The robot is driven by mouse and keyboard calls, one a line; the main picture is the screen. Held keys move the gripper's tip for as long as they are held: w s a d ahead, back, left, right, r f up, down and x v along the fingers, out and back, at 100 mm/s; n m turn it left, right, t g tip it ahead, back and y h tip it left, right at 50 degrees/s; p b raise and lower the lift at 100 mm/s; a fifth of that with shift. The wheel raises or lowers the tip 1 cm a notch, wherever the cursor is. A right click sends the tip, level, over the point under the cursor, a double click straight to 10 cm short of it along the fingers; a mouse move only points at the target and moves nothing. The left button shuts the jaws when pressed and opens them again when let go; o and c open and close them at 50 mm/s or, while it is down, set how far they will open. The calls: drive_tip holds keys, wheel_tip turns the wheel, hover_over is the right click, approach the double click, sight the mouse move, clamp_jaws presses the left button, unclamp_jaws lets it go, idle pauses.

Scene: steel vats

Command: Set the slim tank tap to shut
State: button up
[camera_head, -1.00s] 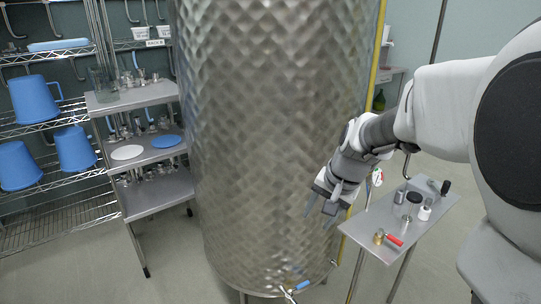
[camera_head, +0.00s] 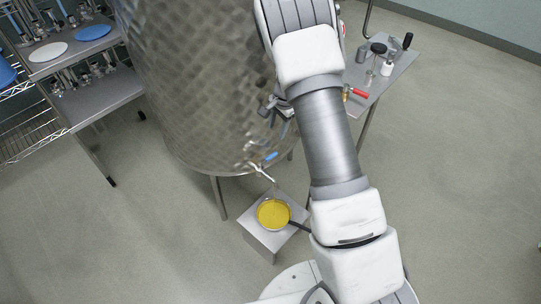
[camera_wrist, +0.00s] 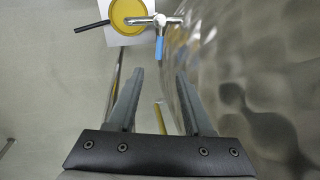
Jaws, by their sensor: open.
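The tall steel tank (camera_head: 200,90) has a tap (camera_head: 260,172) low on its front. The tap's blue lever (camera_head: 271,156) shows in the head view. In the wrist view the metal tap (camera_wrist: 160,19) lies across the top and its blue lever (camera_wrist: 159,47) points down the picture, across the line of the spout. My gripper (camera_wrist: 159,78) is open and empty, its fingers pointing toward the lever and apart from it. In the head view my gripper (camera_head: 266,108) is beside the tank wall, above the tap, partly hidden by my arm.
A pan of yellow liquid (camera_head: 273,213) sits on a small stool (camera_head: 264,241) under the spout. A side table (camera_head: 378,92) with several fittings and a red-handled valve (camera_head: 357,93) stands right. Shelving (camera_head: 92,103) stands left. Open floor lies at lower left and right.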

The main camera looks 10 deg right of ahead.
sight(270, 157)
drive_tip(key=w+f+b, duration=0.1)
drive_tip(key=f, duration=0.4)
drive_tip(key=a+f+b, duration=0.1)
drive_tip(key=f+b, duration=0.1)
drive_tip(key=f, duration=0.3)
drive_tip(key=w+f+b, duration=0.1)
drive_tip(key=f, duration=0.5)
drive_tip(key=shift+w+a, duration=0.3)
drive_tip(key=shift+w, duration=0.05)
drive_tip(key=shift+r, duration=0.1)
clamp_jaws()
idle(0.4)
